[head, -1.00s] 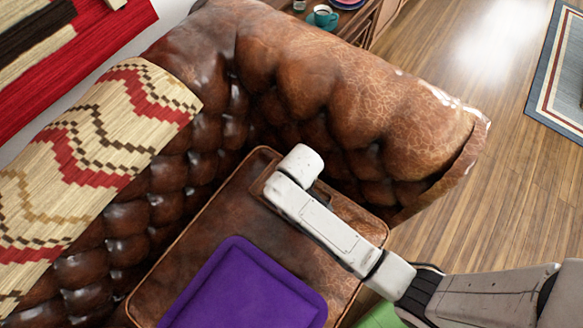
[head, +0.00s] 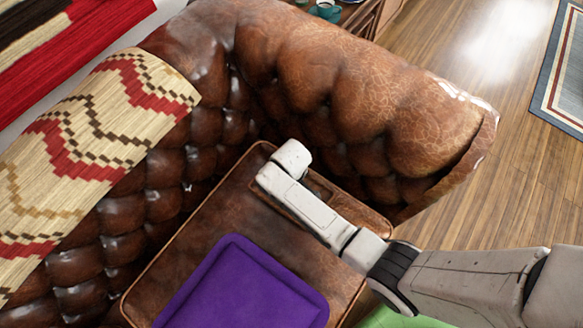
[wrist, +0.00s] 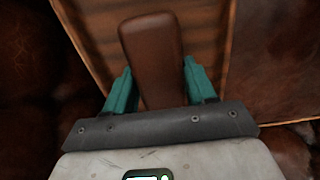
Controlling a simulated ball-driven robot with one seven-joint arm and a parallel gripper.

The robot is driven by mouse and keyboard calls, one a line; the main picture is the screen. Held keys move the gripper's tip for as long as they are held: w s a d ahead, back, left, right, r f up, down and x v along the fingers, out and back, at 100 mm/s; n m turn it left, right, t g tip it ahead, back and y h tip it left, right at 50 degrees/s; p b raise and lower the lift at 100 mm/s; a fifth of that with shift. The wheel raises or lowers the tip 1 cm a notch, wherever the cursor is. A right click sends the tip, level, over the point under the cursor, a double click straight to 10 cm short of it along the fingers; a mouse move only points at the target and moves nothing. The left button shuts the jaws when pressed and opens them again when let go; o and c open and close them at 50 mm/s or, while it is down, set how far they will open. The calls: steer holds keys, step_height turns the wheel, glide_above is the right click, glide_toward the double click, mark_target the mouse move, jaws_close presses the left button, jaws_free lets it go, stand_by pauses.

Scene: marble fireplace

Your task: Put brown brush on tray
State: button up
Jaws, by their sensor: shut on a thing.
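The brown brush (wrist: 152,60) shows in the wrist view as a smooth, rounded brown piece between my gripper's teal fingers (wrist: 158,72). My gripper is shut on it. A brown wooden surface with a thin raised-looking edge, which looks like the tray (wrist: 205,38), lies behind and below the brush. I cannot tell whether the brush touches it. In the head view, my arm's end is over the right side of the sofa seat, and my fingers and the brush are hidden. A little of the brown tray (head: 319,185) shows beside my arm.
A purple cushion (head: 245,290) lies on the leather seat left of my arm. The tufted sofa back and the rolled armrest (head: 400,110) rise around the seat. A patterned throw (head: 90,150) covers the back. A teal cup (head: 325,11) stands beyond the armrest.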

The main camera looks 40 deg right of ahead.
steer(key=o, duration=0.6)
steer(key=shift+f, duration=0.15)
steer(key=shift+c, duration=0.2)
steer(key=o, duration=0.5)
steer(key=shift+c, duration=0.2)
step_height(320, 180, up, 12)
steer(key=p, duration=0.3)
steer(key=shift+r, duration=0.2)
steer(key=shift+s, duration=0.1)
steer(key=s+d+r+m, duration=0.1)
steer(key=s+d+r, duration=0.1)
steer(key=s, duration=0.3)
steer(key=s+d+r+m, duration=0.1)
steer(key=s+d+r, duration=0.2)
steer(key=s, duration=0.3)
steer(key=s+d+r+m+t, duration=0.1)
steer(key=s+d+r+m, duration=0.1)
steer(key=s, duration=0.4)
step_height(320, 180, up, 2)
steer(key=shift+s+d+r, duration=0.2)
steer(key=shift+d, duration=0.35)
